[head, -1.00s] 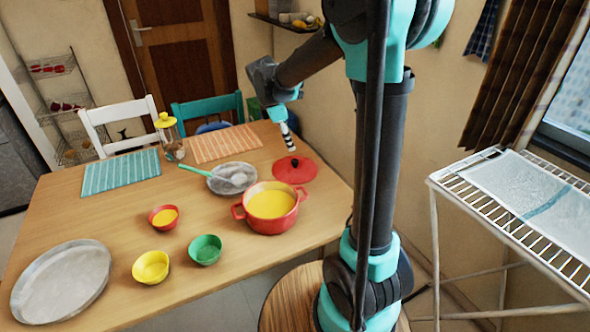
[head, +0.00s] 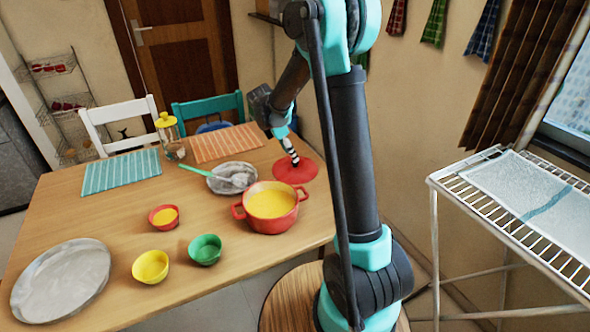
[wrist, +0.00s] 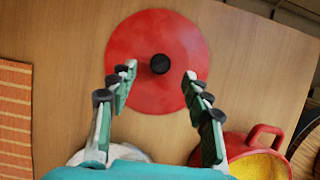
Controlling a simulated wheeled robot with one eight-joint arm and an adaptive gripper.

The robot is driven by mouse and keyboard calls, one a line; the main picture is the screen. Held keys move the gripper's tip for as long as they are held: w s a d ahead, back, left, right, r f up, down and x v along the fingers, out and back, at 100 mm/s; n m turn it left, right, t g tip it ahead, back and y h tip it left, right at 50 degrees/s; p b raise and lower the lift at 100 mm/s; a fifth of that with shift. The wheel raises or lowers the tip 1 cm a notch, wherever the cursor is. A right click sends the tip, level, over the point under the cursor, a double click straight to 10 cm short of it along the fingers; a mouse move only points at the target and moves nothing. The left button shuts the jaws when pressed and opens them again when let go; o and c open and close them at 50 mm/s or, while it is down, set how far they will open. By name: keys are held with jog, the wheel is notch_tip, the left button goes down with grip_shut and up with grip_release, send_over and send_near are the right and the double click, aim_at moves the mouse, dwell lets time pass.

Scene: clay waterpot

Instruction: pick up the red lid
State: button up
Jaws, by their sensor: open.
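The red lid (head: 296,172) lies flat on the wooden table, behind and to the right of the red pot. In the wrist view the lid (wrist: 148,33) is a round red disc with a small black knob (wrist: 160,64) at its middle. My gripper (head: 293,160) is over the lid in the head view and partly hides it. In the wrist view my gripper (wrist: 158,75) is open and empty, its two fingers on either side of the knob's line. The knob shows between the fingertips. I cannot tell the exact height of the fingertips above the lid.
The red pot (head: 284,224) of yellow food stands close in front of the lid. A grey plate (head: 218,187) with a green-handled utensil is to the left. Small bowls (head: 205,250) and a large grey plate (head: 60,312) stand further left. A drying rack (head: 436,187) is at right.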

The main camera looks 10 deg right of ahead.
aim_at(295, 165)
jog(key=shift+x, duration=2.9)
jog(key=shift+c, duration=0.2)
grip_shut()
